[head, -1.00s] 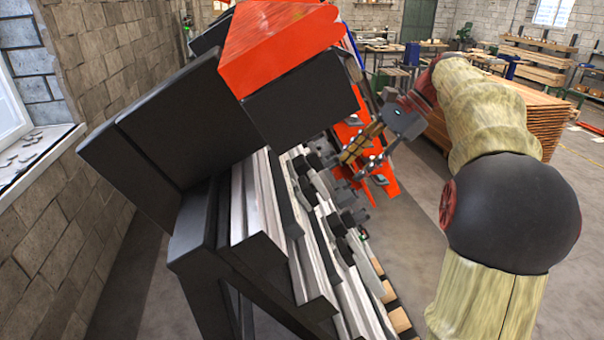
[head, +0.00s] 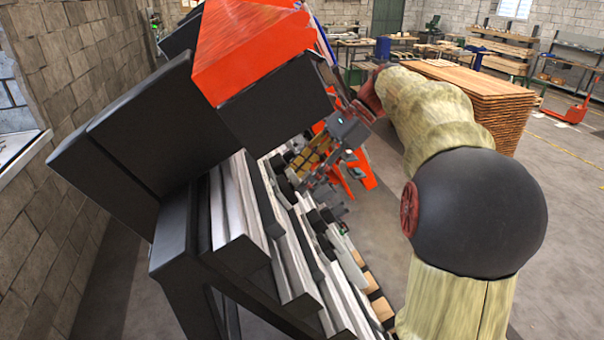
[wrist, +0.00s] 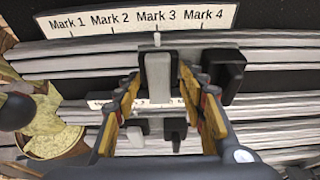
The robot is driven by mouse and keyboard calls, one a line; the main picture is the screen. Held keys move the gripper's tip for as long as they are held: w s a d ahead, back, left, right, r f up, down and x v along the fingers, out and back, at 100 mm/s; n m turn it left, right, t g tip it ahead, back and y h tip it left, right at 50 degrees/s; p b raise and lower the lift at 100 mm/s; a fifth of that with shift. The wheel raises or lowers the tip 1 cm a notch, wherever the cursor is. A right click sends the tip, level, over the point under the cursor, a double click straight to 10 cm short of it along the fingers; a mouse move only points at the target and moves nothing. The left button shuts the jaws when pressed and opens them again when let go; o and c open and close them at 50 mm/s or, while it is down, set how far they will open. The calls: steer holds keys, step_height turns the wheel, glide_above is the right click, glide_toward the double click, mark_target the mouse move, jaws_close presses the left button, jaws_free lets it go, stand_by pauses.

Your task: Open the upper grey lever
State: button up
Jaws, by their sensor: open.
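My gripper (wrist: 159,84) is open, with one yellow-sided finger on each side of the lever. Whether the fingers touch it I cannot tell. In the head view my gripper (head: 318,157) is at the machine's rail side, and the lever cannot be picked out there.
A black block (wrist: 222,70) stands close right of the lever, near my right finger. Lower down, a second grey lever (wrist: 173,127) and a partly hidden scale (wrist: 103,103) show between the fingers. In the head view a dark-and-orange machine (head: 160,120) fills the left; floor (head: 560,230) is open at right.

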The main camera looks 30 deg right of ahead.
steer(key=shift+a+f, duration=0.1)
steer(key=shift+a, duration=0.05)
steer(key=shift+c, duration=0.8)
jaws_close()
